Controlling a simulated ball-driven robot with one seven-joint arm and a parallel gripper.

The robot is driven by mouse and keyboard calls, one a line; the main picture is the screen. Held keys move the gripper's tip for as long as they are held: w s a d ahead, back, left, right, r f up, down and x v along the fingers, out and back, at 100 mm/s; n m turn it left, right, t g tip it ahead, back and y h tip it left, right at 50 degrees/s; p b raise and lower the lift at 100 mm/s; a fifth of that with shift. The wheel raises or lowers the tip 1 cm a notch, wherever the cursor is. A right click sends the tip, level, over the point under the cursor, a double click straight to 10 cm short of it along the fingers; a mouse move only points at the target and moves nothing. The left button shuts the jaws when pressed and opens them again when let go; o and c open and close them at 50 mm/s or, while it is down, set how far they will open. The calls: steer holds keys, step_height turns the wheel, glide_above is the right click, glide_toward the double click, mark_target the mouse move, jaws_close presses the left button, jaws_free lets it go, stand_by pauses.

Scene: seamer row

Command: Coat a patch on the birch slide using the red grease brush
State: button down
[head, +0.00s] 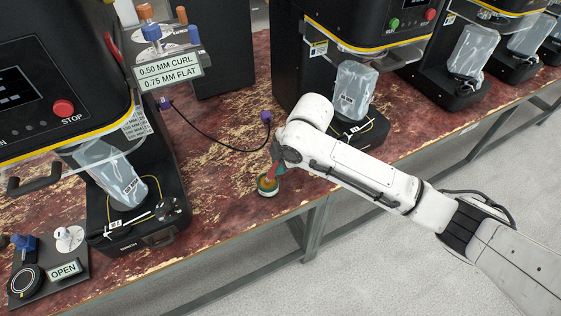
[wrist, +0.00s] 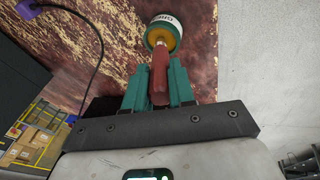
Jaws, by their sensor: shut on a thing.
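My gripper (head: 276,160) is over the table's front edge, left of the middle machine. In the wrist view its teal fingers (wrist: 160,88) are shut on the red handle of the grease brush (wrist: 159,72). The handle also shows in the head view (head: 273,172), pointing down. Its lower end is at the mouth of a small round pot (wrist: 163,33) with a white label and yellowish inside. The pot stands on the table in the head view (head: 267,187). The bristles are hidden, so I cannot tell how deep they sit. I cannot make out the birch slide.
Black machines with clear bags stand to the left (head: 117,180) and right (head: 355,95). A purple-ended cable (head: 215,143) lies behind the pot. A sign stand (head: 168,68) is farther back, an OPEN panel (head: 65,269) at lower left. Worn red tabletop (head: 210,200) is clear left of the pot.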

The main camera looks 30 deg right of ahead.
steer(key=shift+r+p, duration=3.1)
steer(key=shift+r, duration=0.4)
steer(key=shift+f, duration=0.1)
